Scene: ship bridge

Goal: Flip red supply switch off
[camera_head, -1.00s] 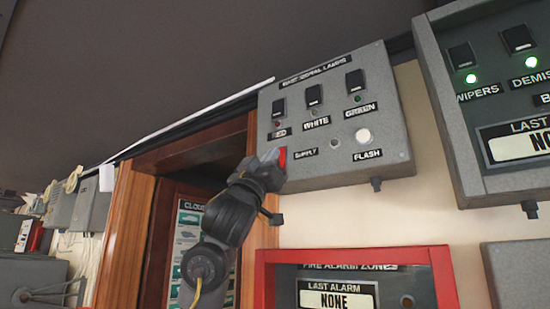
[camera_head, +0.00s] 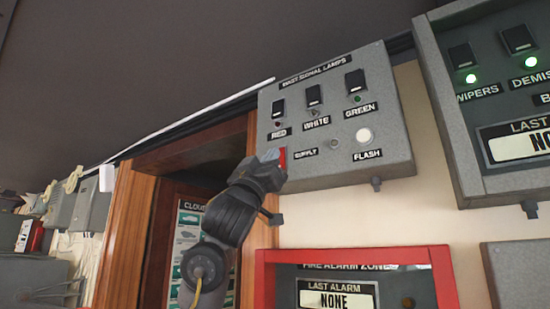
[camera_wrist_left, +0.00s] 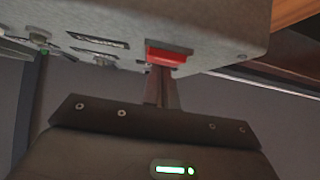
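The grey mast signal lamps panel (camera_head: 338,168) hangs on the wall in the head view. The red supply switch (camera_head: 283,158) is at its lower left, left of the SUPPLY label, and partly hidden by my left gripper (camera_head: 272,156). In the left wrist view the red switch (camera_wrist_left: 167,56) shows at the panel's edge, with the fingers (camera_wrist_left: 160,84) right at it, seemingly touching. The fingers look closed together with nothing seen between them. My right gripper is not in view.
A grey panel with green lamps (camera_head: 436,70) is at the upper right. A red-framed fire alarm box (camera_head: 440,285) sits below the lamp panel. A wooden door frame (camera_head: 130,220) stands to the left, behind my left arm.

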